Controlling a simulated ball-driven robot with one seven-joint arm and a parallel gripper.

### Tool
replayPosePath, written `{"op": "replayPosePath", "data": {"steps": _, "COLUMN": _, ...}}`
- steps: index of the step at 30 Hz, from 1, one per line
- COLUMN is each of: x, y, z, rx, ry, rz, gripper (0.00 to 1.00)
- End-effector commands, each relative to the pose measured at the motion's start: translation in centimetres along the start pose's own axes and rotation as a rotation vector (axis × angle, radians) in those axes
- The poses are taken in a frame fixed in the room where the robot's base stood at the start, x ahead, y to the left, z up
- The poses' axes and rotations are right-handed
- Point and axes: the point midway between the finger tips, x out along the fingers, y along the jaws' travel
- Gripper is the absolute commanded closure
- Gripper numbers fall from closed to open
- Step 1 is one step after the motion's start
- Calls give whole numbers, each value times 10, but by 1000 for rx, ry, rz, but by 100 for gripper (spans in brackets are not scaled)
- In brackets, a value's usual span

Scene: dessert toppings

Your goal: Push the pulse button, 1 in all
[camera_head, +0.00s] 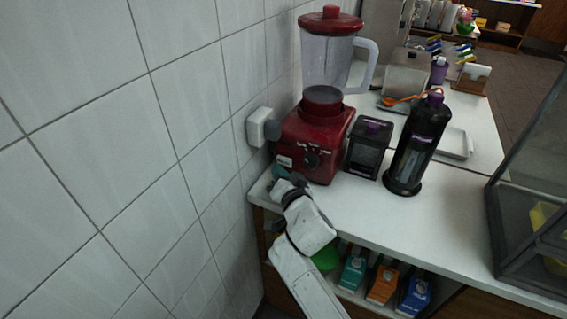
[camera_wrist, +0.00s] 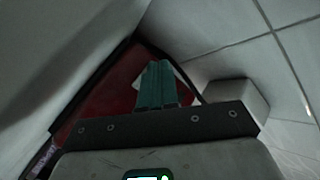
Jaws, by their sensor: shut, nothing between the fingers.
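The red blender (camera_head: 318,135) stands on the white counter against the tiled wall, with a clear jug and red lid. Its front has a dark round knob (camera_head: 312,160) and small pale markings. I cannot make out which control is the pulse button. My gripper (camera_head: 279,172), with teal fingers, is at the lower left of the blender's front. In the wrist view my gripper (camera_wrist: 157,68) is shut and empty, pointing at the red blender body (camera_wrist: 110,88). A pale patch shows behind the fingers, which hide part of it. Contact cannot be told.
A white wall socket box (camera_head: 262,127) sits left of the blender; it also shows in the wrist view (camera_wrist: 238,97). A dark box (camera_head: 368,148) and a black bottle (camera_head: 416,145) stand to the right. The counter front is clear.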

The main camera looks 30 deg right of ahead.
Motion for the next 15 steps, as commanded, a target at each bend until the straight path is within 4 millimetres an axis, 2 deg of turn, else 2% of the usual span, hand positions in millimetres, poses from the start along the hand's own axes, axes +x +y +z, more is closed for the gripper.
{"op": "replayPosePath", "data": {"steps": 5, "x": -3, "y": -2, "z": 4, "rx": 0, "ry": -1, "rz": -1, "gripper": 100}}
{"op": "replayPosePath", "data": {"steps": 15, "x": -24, "y": -17, "z": 21, "rx": -1, "ry": -1, "rz": -3, "gripper": 100}}
